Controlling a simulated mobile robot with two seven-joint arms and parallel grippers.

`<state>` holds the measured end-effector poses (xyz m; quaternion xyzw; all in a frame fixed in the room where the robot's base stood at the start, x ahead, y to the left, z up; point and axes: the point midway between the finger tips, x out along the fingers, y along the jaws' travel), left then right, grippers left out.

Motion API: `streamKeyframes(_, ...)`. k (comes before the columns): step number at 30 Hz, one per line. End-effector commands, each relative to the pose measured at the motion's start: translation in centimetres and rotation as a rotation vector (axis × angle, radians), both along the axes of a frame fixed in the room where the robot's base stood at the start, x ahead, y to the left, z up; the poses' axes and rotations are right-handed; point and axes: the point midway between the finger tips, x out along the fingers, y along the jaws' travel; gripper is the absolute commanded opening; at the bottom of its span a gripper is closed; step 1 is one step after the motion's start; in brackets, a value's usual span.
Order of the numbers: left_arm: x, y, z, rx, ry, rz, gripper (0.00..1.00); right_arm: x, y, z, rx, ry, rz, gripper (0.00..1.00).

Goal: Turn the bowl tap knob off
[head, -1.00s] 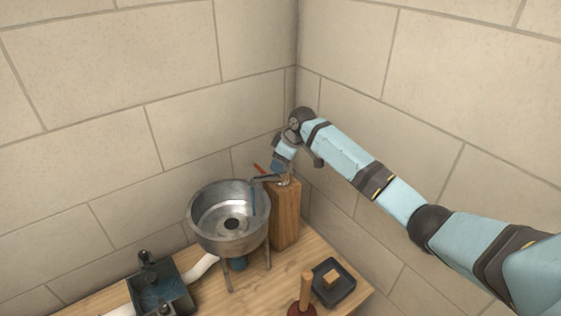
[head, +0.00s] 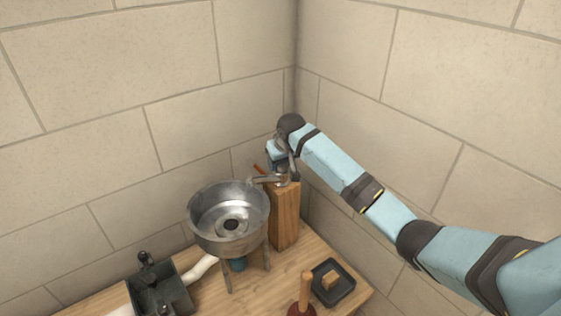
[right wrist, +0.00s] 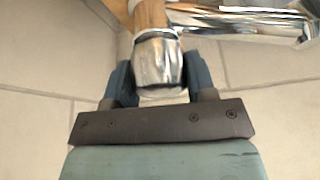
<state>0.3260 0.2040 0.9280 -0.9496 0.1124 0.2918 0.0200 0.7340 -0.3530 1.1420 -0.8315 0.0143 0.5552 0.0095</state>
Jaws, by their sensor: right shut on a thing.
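The bowl tap stands on top of a wooden post, and its metal spout (head: 265,180) reaches left over the rim of the steel bowl (head: 205,240). No stream shows under the spout. In the right wrist view the shiny metal tap knob (right wrist: 158,62) sits between the two blue-grey fingers of my right gripper (right wrist: 160,82), which is shut on it. The spout pipe (right wrist: 240,20) runs off to the right above. In the head view my right gripper (head: 282,168) is over the post top, partly hidden by its own wrist. My left gripper is out of view.
The wooden post (head: 284,222) stands close to the wall corner. A dark open tank (head: 178,282) with a white pipe (head: 202,268) is at the lower left. A black tray (head: 345,285) with a wooden block and a wooden-handled plunger (head: 305,295) are at the front right.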

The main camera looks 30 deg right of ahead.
Motion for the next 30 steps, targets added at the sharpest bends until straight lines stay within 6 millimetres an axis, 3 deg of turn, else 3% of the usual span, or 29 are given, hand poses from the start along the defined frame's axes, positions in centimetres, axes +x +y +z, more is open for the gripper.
streamKeyframes(18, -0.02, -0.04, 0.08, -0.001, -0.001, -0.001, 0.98, -0.02, -0.05, -0.01, -0.001, 0.001, -0.039, 0.27)
streamKeyframes(19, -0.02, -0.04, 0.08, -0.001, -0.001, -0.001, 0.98, -0.02, -0.05, -0.01, -0.001, 0.001, -0.039, 0.58)
streamKeyframes(21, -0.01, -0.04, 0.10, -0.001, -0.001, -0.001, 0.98, -0.02, -0.04, -0.01, -0.001, 0.001, -0.039, 0.74)
streamKeyframes(30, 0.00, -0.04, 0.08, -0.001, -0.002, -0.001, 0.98, -0.04, -0.03, 0.07, 0.000, 0.001, -0.038, 0.76)
